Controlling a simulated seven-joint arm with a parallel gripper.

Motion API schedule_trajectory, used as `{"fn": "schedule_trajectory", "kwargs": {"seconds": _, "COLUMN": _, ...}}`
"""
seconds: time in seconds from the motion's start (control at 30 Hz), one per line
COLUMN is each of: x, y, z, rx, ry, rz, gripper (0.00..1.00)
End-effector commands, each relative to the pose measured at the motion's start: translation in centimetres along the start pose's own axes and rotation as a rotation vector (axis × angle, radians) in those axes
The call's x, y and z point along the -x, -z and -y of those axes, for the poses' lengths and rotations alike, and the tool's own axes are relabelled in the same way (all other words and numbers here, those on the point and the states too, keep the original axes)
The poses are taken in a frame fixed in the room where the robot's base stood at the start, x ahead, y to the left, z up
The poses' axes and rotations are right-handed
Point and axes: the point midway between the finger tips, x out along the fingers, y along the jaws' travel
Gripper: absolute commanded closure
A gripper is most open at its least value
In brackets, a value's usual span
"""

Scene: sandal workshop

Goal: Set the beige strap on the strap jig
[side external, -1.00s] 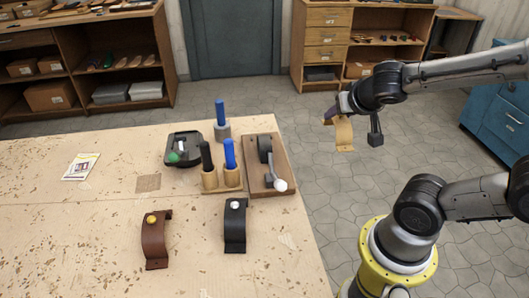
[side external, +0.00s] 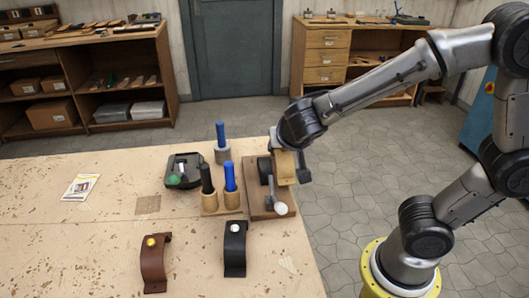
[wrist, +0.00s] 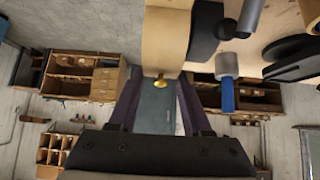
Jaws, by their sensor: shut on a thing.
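The beige strap (side external: 286,167) hangs curved below my gripper (side external: 291,146) in the side view. In the wrist view, the strap (wrist: 166,38) lies just past the fingertips, with a brass stud (wrist: 160,83) between the two fingers of my gripper (wrist: 160,88). The gripper is shut on the strap at its stud end. The strap jig (side external: 259,206) is a brown board at the table's right edge, with a black round form (side external: 264,170) and a grey lever with a white knob (side external: 281,209). The strap is at the right of the black form; I cannot tell whether they touch.
A wooden holder (side external: 222,207) with black- and blue-handled tools stands left of the jig. A blue-handled tool in a grey base (side external: 222,150) and a black tray (side external: 183,171) are behind it. A brown strap (side external: 153,266) and a black strap (side external: 235,250) stand in front.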

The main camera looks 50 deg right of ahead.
Motion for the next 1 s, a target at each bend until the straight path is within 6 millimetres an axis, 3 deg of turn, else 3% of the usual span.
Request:
{"fn": "schedule_trajectory", "kwargs": {"seconds": 0.33, "x": 0.0, "y": -0.1, "z": 4.6, "rx": 0.002, "ry": 0.001, "rz": 0.001, "gripper": 1.00}}
{"fn": "schedule_trajectory", "kwargs": {"seconds": 0.5, "x": -1.0, "y": -1.1, "z": 4.2, "rx": 0.000, "ry": 0.000, "rz": 0.001, "gripper": 1.00}}
{"fn": "schedule_trajectory", "kwargs": {"seconds": 0.87, "x": -1.2, "y": -1.3, "z": 4.2, "rx": 0.001, "ry": 0.000, "rz": 0.000, "gripper": 1.00}}
{"fn": "schedule_trajectory", "kwargs": {"seconds": 0.9, "x": -1.2, "y": -1.3, "z": 4.2, "rx": 0.000, "ry": 0.001, "rz": 0.000, "gripper": 0.46}}
{"fn": "schedule_trajectory", "kwargs": {"seconds": 1.0, "x": -1.2, "y": -1.3, "z": 4.2, "rx": 0.000, "ry": 0.001, "rz": 0.000, "gripper": 0.28}}
